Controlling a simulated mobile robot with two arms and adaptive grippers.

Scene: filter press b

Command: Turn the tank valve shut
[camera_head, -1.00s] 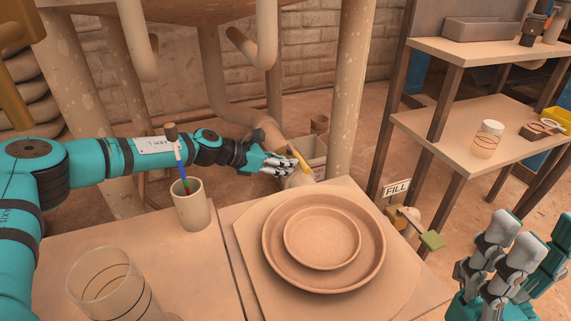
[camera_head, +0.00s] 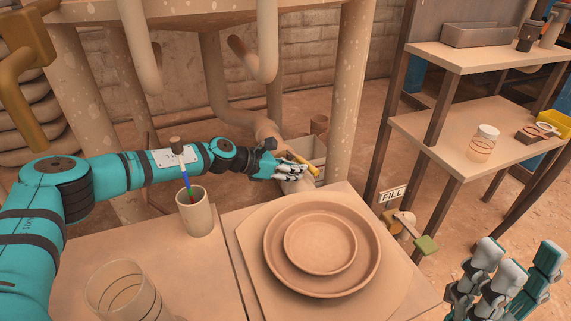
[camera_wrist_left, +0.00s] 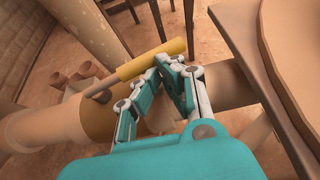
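The tank valve has a yellow handle (camera_head: 303,164) on the beige pipe under the tank, behind the table. In the left wrist view the yellow handle (camera_wrist_left: 152,60) runs slantwise just beyond my left fingertips. My left gripper (camera_head: 292,173) is at the handle, on its near side. In the left wrist view its fingers (camera_wrist_left: 163,72) converge at the handle's lower edge. I cannot tell whether they touch it, and the handle is not clearly between them. My right gripper (camera_head: 510,268) is open and empty at the lower right, away from the valve.
Round plates (camera_head: 322,243) lie on a board on the table. A cup (camera_head: 195,213) with a brush and a clear jar (camera_head: 124,294) stand to the left. A green-handled tap (camera_head: 426,245) is by the FILL sign (camera_head: 394,194). A shelf (camera_head: 470,130) stands at right.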

